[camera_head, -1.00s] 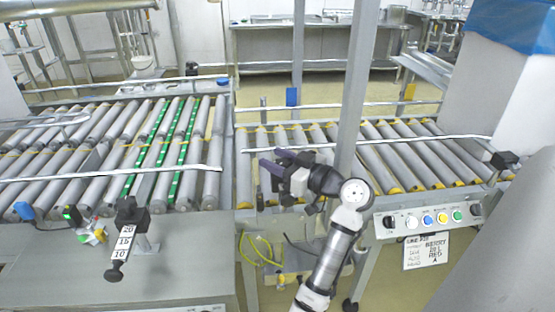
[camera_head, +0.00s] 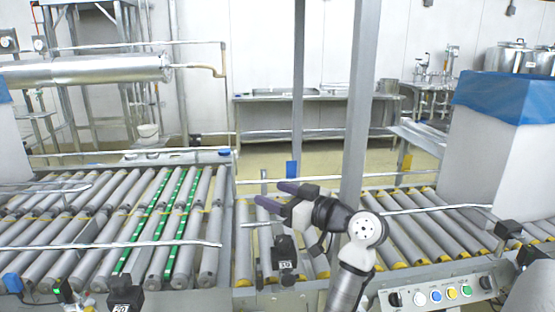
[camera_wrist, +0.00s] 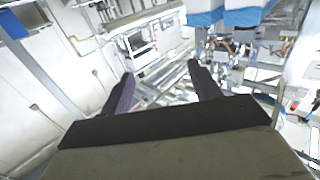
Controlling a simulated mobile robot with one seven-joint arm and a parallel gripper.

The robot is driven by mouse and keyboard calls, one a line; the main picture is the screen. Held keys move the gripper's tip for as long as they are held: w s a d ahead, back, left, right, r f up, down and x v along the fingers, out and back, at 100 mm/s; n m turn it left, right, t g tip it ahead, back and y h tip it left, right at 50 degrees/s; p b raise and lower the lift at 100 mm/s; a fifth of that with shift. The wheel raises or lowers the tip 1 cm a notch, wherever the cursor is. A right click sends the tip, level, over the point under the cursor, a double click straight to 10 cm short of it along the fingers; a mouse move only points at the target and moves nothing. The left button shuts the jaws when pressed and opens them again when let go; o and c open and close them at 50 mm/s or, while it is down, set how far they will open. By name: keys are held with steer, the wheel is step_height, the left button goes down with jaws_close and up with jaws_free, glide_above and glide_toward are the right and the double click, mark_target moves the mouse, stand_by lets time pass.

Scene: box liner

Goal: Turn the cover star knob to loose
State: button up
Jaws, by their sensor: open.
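My gripper (camera_head: 277,195) is open and empty, its two dark purple fingers pointing left above the rollers in the head view. Its spread fingers also show in the wrist view (camera_wrist: 161,74), with nothing between them. I cannot make out a star knob for certain. A black knob-like clamp with a small scale label (camera_head: 285,252) stands below my gripper, apart from it. Another black clamp with a label (camera_head: 124,293) is at the bottom left, partly cut off by the frame. Whether either is the cover knob is unclear.
A roller conveyor (camera_head: 100,230) fills the left and another (camera_head: 430,220) the right. A grey upright post (camera_head: 358,100) stands right behind my arm. A control panel (camera_head: 440,292) with coloured buttons is at lower right. A blue-topped white box (camera_head: 490,150) stands behind it.

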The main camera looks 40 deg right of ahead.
step_height(320, 180, up, 9)
stand_by(0.4)
